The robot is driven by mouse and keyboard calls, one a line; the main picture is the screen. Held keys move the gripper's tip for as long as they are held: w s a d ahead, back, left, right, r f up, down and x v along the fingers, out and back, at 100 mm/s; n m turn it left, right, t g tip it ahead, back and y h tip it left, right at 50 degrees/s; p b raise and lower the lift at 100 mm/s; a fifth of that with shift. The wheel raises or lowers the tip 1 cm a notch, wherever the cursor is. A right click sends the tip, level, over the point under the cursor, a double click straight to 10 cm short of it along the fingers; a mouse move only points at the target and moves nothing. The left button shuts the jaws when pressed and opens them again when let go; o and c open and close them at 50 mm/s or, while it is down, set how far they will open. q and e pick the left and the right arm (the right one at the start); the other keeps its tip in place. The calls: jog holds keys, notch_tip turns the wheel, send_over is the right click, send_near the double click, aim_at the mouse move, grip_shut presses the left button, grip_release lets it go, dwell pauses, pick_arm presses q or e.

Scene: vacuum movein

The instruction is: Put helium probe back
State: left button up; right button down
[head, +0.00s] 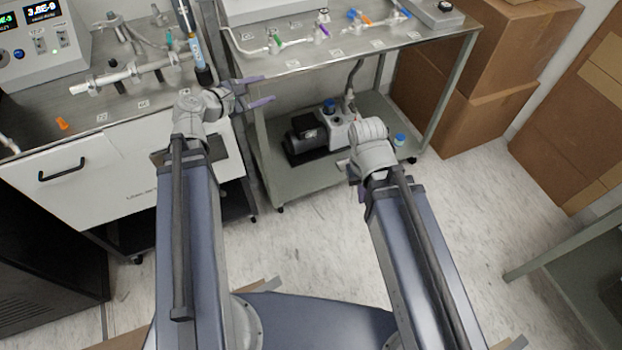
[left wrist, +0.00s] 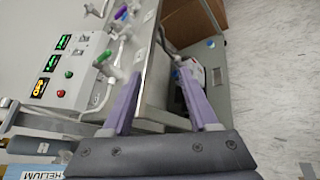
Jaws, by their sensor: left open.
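What looks like the helium probe (head: 197,52) is a slim upright dark piece with a blue label, at the right end of the left cabinet top in the head view. A blue HELIUM label (left wrist: 35,172) shows at the lower left corner of the left wrist view, cut off by the edge. My left gripper (head: 268,91) is open and empty, just right of and below the probe. Its purple fingers (left wrist: 163,72) point at the cart's edge in the left wrist view.
A steel cart (head: 345,44) with glass valves on top stands ahead, its front edge close to my left fingers. A pump (head: 335,128) sits on its lower shelf. A gauge box (head: 40,50) is at left, cardboard boxes (head: 480,75) at right.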

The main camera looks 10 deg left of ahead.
pick_arm(q)
jog(key=s+d+f+m+g, duration=0.4)
jog(key=d+f+m, duration=0.1)
jog(key=d+m, duration=0.25)
jog(key=s+d+f+m+g, duration=0.4)
jog(key=s+d+f+m, duration=0.15)
jog(key=d, duration=0.25)
jog(key=s+d+f+m+g+y, duration=0.1)
jog(key=s+f+m+g+y, duration=0.2)
jog(key=s+m+y, duration=0.5)
jog(key=s+m+g, duration=0.1)
jog(key=m, duration=0.3)
jog(key=shift+s+d+f+m, duration=0.15)
jog(key=shift+s+d+m, duration=0.15)
jog(key=shift+m, duration=0.1)
